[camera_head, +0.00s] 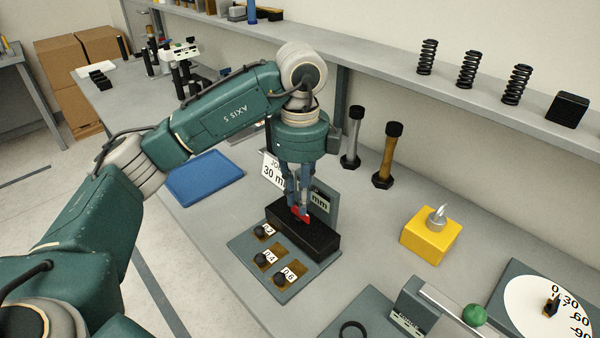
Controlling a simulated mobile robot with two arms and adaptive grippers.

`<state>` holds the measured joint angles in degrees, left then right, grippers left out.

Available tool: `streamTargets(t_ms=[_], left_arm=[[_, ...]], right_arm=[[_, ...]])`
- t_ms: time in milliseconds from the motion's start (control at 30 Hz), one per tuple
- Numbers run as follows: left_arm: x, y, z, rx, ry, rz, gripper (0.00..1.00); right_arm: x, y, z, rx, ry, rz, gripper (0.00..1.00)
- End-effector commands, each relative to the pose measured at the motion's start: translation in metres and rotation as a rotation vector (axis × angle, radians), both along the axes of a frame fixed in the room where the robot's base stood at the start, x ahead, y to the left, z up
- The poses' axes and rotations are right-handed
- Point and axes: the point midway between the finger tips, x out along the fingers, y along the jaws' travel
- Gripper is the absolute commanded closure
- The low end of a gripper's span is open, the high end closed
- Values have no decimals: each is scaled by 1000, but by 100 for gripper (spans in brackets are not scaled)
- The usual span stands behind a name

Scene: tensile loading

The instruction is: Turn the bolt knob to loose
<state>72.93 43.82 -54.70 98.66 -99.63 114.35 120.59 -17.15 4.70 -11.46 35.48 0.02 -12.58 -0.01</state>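My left gripper (300,207) points down over a long black block (318,240) on a grey-green board. A small red piece (302,214) shows at its fingertips, on or just above the block's top. The fingers are close together, but I cannot tell whether they grip the red piece. No "loose" marking is readable, and I cannot tell for sure which part is the bolt knob. A black pointer knob (551,305) stands on a white dial (520,300) marked 0, 30, 60, 90 at the lower right. My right gripper is not in view.
The board (243,245) holds black pieces labelled 0.4 and 0.6. A sign reading 30 mm stands behind the gripper. Two bolts (387,155), a yellow block (430,236) and a green ball knob (474,315) stand to the right. A blue tray (204,178) lies left.

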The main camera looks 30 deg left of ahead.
Motion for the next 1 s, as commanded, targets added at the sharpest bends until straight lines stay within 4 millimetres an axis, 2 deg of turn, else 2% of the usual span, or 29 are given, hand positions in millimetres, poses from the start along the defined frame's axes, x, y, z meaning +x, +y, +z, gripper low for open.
streamTargets(t_ms=[33, 200, 400, 600, 1000], left_arm=[[2, 1, 14, 2, -8, 2, 82], [2, 1, 49, 1, -9, 3, 82], [1, 1, 77, 1, -7, 3, 82], [1, 1, 89, 1, -3, 3, 82], [0, 1, 89, 0, -3, 2, 82]], right_arm=[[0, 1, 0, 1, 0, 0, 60], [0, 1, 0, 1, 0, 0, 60], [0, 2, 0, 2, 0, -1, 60], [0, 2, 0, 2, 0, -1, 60], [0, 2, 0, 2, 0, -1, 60]])
